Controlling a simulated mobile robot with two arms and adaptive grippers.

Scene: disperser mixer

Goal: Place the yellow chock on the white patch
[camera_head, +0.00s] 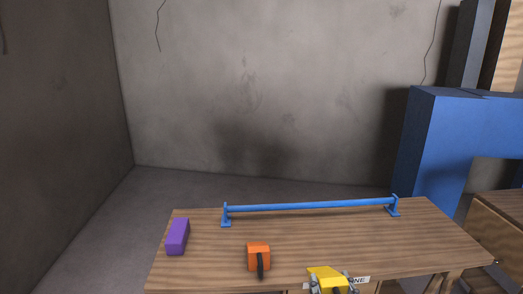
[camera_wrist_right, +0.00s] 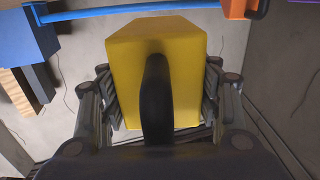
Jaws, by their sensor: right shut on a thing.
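The yellow chock (camera_head: 325,273) is at the bottom edge of the head view, over the front of the table. In the right wrist view the yellow chock (camera_wrist_right: 187,60) fills the middle, with a black handle (camera_wrist_right: 156,95) on it. My right gripper (camera_head: 331,286) is shut on it, with a finger on each side. A white patch (camera_head: 361,280) with dark letters ending in "NE" shows just right of the chock; its left part is hidden behind the chock and gripper. My left gripper is not in view.
On the wooden table (camera_head: 310,232) an orange chock (camera_head: 257,253) with a black handle stands left of my gripper. A purple block (camera_head: 178,237) is at the left end. A blue rail (camera_head: 310,205) runs along the back. A blue machine (camera_head: 425,140) stands behind at right.

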